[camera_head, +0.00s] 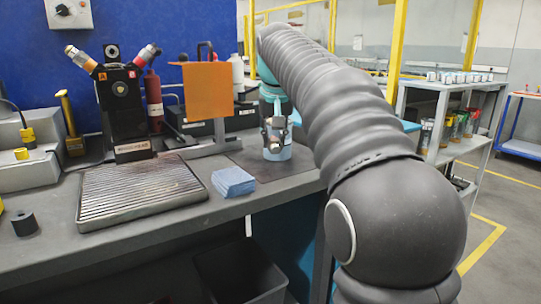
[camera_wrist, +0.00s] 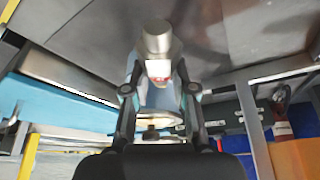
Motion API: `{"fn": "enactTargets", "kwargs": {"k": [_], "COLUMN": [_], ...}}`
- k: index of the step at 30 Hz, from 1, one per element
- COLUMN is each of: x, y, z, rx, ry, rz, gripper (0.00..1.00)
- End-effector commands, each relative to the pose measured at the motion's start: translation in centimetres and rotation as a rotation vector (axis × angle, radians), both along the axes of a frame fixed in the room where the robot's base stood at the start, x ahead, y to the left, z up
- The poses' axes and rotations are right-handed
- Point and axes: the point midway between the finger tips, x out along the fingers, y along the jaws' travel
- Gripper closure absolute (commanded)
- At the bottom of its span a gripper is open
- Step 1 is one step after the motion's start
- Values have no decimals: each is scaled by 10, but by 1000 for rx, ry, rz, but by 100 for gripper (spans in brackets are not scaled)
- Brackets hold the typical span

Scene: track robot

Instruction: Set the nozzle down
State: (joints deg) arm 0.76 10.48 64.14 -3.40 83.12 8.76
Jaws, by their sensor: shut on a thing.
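My gripper (camera_head: 276,134) is over the right part of the bench, by a dark mat (camera_head: 262,163). In the wrist view my gripper (camera_wrist: 158,90) has its fingers closed on either side of a piece with a bare metal cylinder, which I take for the nozzle (camera_wrist: 157,38). A pale blue rounded body (camera_head: 278,152) shows right below the fingers; I cannot tell whether it is part of the held piece or whether it touches the mat. A black stand (camera_head: 122,108) at the left bears two slanted metal-tipped pieces with orange and red-white collars.
A ribbed metal tray (camera_head: 140,190) and a folded blue cloth (camera_head: 233,181) lie left of my gripper. A dark bin (camera_head: 240,272) stands below the bench edge. A grey shelf (camera_head: 445,88) stands at right.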

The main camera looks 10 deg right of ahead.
Motion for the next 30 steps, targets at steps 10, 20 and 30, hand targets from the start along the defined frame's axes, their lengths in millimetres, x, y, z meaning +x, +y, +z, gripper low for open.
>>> {"fn": "enactTargets", "kwargs": {"k": [10,20,30], "x": [6,6,6], "y": [7,7,7], "z": [-31,-45,-46], "rx": [1,0,0], "ry": [1,-2,-1], "rz": [-1,-1,-1], "gripper": [100,100,49]}}
